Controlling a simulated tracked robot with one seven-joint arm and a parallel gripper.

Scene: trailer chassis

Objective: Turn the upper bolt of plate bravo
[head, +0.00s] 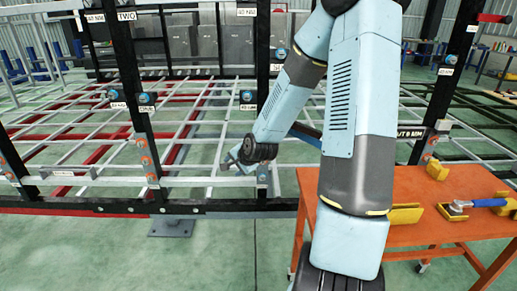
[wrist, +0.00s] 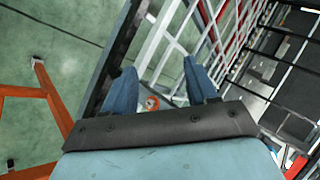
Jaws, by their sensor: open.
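My gripper (head: 236,160) is in front of the frame's lower rail, just left of the middle black post (head: 262,60). In the wrist view its two blue fingers stand apart, and the gripper (wrist: 161,92) is open and empty. An orange ringed bolt (wrist: 152,102) shows beyond and between the fingertips, with a visible gap to them. Several orange bolts (head: 146,160) run down the slanted post to the left. Blue bolt heads (head: 147,98) sit higher on the posts above small white labels. I cannot read which label is bravo, so I cannot tell which bolt is its upper one.
An orange table (head: 420,215) stands at the right, bearing yellow blocks (head: 405,214) and a blue-handled tool (head: 488,203). Black posts and pale lattice bars (head: 90,145) lie around the gripper. Green floor (head: 215,255) is open in front of the low black rail.

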